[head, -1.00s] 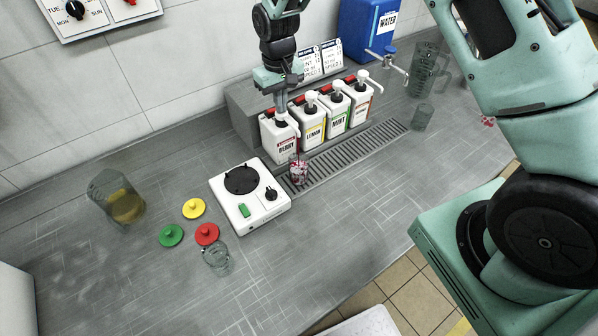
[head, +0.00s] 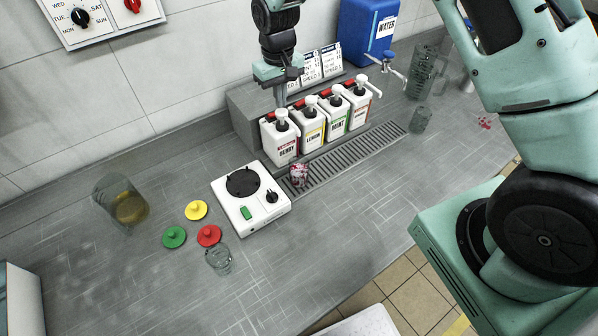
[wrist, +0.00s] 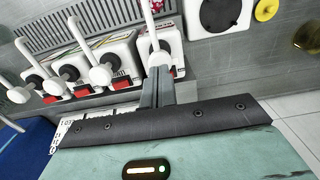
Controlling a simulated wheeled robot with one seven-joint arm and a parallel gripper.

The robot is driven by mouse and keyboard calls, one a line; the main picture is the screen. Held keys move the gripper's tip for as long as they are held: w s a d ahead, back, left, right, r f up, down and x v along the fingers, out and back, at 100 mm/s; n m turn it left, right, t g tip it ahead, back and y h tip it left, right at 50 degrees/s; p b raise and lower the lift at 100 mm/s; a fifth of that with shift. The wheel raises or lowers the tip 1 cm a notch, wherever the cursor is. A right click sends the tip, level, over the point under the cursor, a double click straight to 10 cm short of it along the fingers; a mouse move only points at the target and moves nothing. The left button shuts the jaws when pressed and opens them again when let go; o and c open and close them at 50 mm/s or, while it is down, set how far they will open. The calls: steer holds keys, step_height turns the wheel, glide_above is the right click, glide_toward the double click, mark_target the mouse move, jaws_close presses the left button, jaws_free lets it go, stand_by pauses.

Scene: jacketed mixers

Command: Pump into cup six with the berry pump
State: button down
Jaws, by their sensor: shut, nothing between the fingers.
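The berry pump (head: 281,115) is the white plunger on the white bottle labelled BERRY (head: 283,150), leftmost in the pump row. A small clear cup with red in it (head: 299,174) stands in front of that bottle, at the left end of the drip grate. No number is readable on it, so I cannot tell whether it is cup six. My gripper (head: 280,101) is shut and empty, just above the berry pump's head. In the wrist view the shut fingers (wrist: 158,78) are close to the white pump head (wrist: 158,58); contact is unclear.
Lemon (head: 312,127), mint (head: 337,115) and another pump bottle (head: 360,106) stand close to the right. A white plate device (head: 250,205) stands left of the cup. Other clear cups stand front left (head: 219,260) and far right (head: 420,120).

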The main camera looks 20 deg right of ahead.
stand_by(0.4)
step_height(320, 180, up, 6)
steer(key=p, duration=0.4)
stand_by(0.6)
steer(key=s+a+r+n+y+b, duration=0.1)
steer(key=s+a+b, duration=0.3)
steer(key=s, duration=0.4)
steer(key=s+a+r+n+b, duration=0.1)
steer(key=s+a+b, duration=0.3)
steer(key=s, duration=0.3)
steer(key=s+d+f+n+b, duration=0.1)
steer(key=s+f+b, duration=0.1)
steer(key=s, duration=0.8)
steer(key=s+f+n+b, duration=0.1)
steer(key=s+b, duration=0.3)
steer(key=s, duration=0.6)
steer(key=shift+d+f+n, duration=0.35)
steer(key=shift+f+n, duration=0.05)
steer(key=shift+n, duration=0.4)
